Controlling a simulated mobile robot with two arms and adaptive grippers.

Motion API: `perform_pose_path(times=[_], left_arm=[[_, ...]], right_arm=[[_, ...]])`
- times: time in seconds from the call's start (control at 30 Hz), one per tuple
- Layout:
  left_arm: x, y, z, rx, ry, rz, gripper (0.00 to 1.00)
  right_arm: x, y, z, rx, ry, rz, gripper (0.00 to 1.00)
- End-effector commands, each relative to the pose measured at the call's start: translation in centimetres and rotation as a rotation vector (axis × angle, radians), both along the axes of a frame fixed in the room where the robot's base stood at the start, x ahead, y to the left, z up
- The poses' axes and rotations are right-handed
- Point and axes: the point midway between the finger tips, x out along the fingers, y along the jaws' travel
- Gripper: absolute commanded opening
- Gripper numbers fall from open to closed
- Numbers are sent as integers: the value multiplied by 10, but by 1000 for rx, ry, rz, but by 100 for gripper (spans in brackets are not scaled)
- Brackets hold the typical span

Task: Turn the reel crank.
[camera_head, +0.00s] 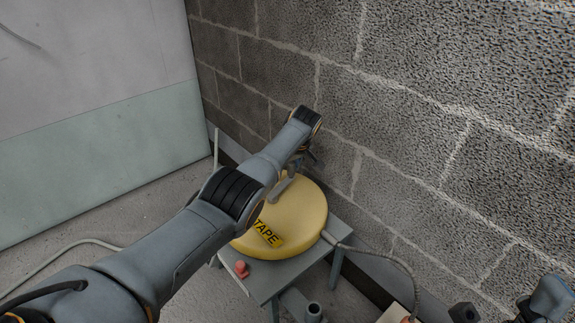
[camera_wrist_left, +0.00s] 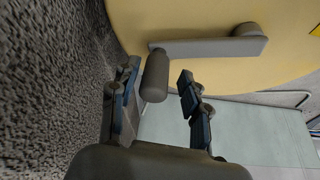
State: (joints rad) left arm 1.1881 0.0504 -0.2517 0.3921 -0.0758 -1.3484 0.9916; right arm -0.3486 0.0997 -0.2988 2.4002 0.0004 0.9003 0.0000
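A round yellow reel (camera_head: 304,215) with a "TAPE" label lies flat on a grey stand. Its grey crank arm (camera_wrist_left: 212,48) lies across the yellow face, with a rounded grey handle (camera_wrist_left: 155,76) at its left end in the left wrist view. Part of the crank (camera_head: 280,188) shows in the head view, partly hidden by my left arm. My left gripper (camera_wrist_left: 157,88) is open, with one finger on each side of the handle. The left finger is close to the handle and a gap shows on the right. I cannot tell if either touches.
The grey stand (camera_head: 262,277) is close to a block wall (camera_head: 420,120). A red knob (camera_head: 241,269) is on its front left. A grey conduit (camera_head: 385,258) runs from the reel toward the lower right. A pale panel (camera_head: 100,130) stands at the left.

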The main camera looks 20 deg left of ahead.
Motion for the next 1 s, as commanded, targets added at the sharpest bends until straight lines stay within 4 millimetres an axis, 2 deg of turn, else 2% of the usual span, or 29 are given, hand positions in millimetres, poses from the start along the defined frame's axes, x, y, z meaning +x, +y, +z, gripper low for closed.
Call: perform_pose_path(times=[0.27,0.7,0.83,1.0], left_arm=[[-4,-7,20,0,-5,-2,46],[-25,-30,96,0,0,2,46],[-28,-33,106,1,2,3,46],[-30,-33,109,2,4,4,46]], right_arm=[[0,0,0,0,1,1,64],[0,0,0,0,2,1,64],[0,0,0,0,2,1,64],[0,0,0,0,2,1,64]])
